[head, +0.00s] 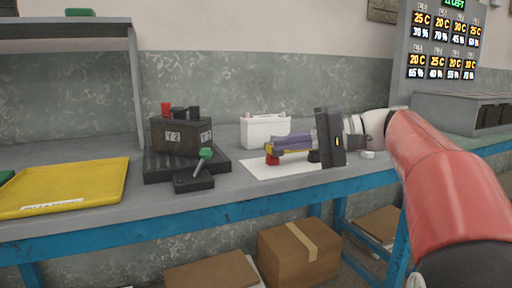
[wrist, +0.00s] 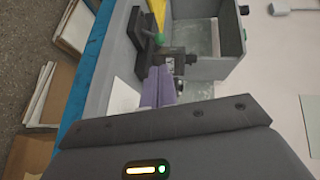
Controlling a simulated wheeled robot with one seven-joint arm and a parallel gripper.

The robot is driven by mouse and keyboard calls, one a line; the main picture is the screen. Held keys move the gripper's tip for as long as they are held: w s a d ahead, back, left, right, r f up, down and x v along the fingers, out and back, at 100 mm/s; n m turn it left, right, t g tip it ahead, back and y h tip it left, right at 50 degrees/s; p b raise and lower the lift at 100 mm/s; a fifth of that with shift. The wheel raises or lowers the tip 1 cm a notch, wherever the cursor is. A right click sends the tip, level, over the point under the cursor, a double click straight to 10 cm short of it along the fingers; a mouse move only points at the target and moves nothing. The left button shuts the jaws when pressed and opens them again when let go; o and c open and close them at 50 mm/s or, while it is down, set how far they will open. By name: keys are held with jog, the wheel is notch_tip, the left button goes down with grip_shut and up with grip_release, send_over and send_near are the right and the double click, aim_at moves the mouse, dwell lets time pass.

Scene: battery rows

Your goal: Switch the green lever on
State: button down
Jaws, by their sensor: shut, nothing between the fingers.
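The green lever (head: 205,154) is a short grey rod with a green knob. It rises tilted from a small black base (head: 193,183) at the front of a black tray, leaning up to the right in the head view. My gripper (head: 272,147) has purple fingers, shut and empty, pointing left over the bench. It is to the right of the lever and apart from it. In the wrist view the green knob (wrist: 158,39) shows beyond the tips of my purple fingers (wrist: 158,72).
A dark battery marked Y2 (head: 175,137) stands on the black tray (head: 157,165) behind the lever. A yellow tray (head: 75,186) lies left. A white box (head: 263,131) stands behind my fingers. A red piece (head: 272,160) and white sheet (head: 290,172) are below them. A grey shelf (head: 137,85) stands left.

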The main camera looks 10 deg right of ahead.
aim_at(211, 152)
jog(key=b+x, duration=0.1)
jog(key=x, duration=1.2)
jog(key=shift+a, duration=0.1)
jog(key=shift+r, duration=0.1)
